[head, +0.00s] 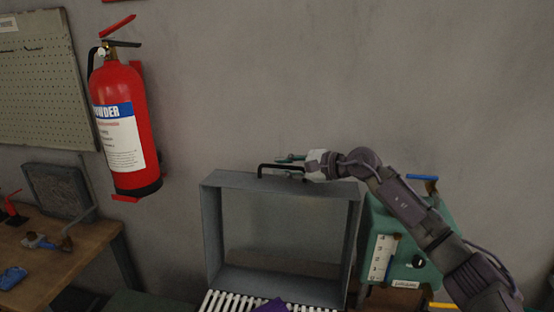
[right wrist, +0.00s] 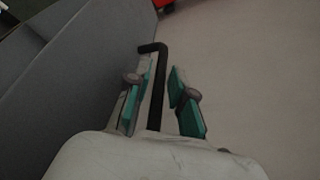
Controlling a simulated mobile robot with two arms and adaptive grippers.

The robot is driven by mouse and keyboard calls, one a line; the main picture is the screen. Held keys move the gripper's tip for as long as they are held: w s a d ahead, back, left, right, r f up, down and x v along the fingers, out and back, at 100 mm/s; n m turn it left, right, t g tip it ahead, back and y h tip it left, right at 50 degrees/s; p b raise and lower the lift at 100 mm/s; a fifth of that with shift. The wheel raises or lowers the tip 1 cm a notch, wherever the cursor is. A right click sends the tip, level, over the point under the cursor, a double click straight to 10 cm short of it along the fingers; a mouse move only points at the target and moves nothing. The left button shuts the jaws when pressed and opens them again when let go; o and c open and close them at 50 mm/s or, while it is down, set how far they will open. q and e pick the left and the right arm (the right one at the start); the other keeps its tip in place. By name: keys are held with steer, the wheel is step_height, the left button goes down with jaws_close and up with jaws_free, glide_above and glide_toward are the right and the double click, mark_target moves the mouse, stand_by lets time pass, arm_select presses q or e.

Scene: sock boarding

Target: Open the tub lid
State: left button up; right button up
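The grey tub lid (head: 282,182) stands raised and upright in the head view, like a deep box frame facing me. A black bar handle (head: 265,169) sits on its top edge; it also shows in the right wrist view (right wrist: 157,90). My right gripper (head: 291,158) is at this handle, above the lid's top edge. In the right wrist view its teal-padded fingers (right wrist: 161,72) are apart, with the handle between them and a gap on the right side. White slats (head: 222,302) and a purple piece (head: 272,305) show below the lid; the tub's lower part is cut off. My left gripper is out of view.
A green-teal box (head: 440,230) with a white scale stands right of the lid, partly behind my right arm. A red fire extinguisher (head: 118,125) hangs on the wall at left. A wooden bench (head: 60,275) with small tools stands at lower left. The wall above the lid is clear.

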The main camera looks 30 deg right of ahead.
steer(key=shift+x, duration=0.85)
steer(key=shift+w+a, duration=0.2)
jaws_close()
